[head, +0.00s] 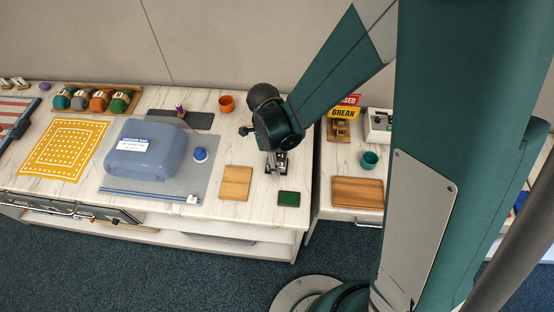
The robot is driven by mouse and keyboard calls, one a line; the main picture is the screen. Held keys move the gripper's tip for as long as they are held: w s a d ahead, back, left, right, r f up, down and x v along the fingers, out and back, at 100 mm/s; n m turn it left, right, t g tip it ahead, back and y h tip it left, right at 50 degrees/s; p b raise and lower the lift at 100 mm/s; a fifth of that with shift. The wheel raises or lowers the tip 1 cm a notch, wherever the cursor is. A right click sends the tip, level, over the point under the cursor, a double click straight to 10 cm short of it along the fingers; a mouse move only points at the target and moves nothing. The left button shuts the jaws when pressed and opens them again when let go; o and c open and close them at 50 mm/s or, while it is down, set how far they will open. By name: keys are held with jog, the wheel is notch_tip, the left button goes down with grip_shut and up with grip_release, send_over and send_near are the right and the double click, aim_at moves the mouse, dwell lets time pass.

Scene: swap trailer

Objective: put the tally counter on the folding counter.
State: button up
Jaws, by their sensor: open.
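My gripper (277,168) points down over the right end of the long white marbled counter (229,206), its jaws open. Whether its fingertips touch the counter top is hard to tell. I cannot pick out the tally counter for certain; small silvery parts show at the fingertips, and I cannot tell whether they belong to the gripper or to a thing under it. A second, narrower marbled surface (334,160) stands to the right across a gap and may be the folding counter. My arm hides its right part.
Near my gripper lie a wooden board (236,182) and a small green-topped block (289,198). A blue-grey bundle (146,149) sits on a grey mat (205,175). The right surface holds a teal cup (369,160), a wooden board (357,191) and a yellow sign (343,113).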

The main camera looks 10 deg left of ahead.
notch_tip(320, 180, up, 12)
jog(key=a+p, duration=0.1)
jog(key=shift+a, duration=0.25)
dwell(0.5)
dwell(0.5)
jog(key=d+r+n+t+y, duration=0.25)
jog(key=d+r+n, duration=0.55)
jog(key=d+r, duration=0.55)
jog(key=s+d+r+n+t, duration=0.2)
jog(key=s+d+n, duration=0.2)
jog(key=d, duration=0.4)
jog(key=s+d+r+n+t+h, duration=0.1)
jog(key=s+d+r+n+t, duration=0.1)
jog(key=d+n, duration=0.4)
jog(key=shift+s+d+r+t, duration=0.35)
jog(key=shift+s+d+r, duration=0.35)
jog(key=shift+s+d, duration=0.3)
jog(key=shift+f, duration=0.15)
jog(key=shift+f+b, duration=1.5)
jog(key=shift+b, duration=0.1)
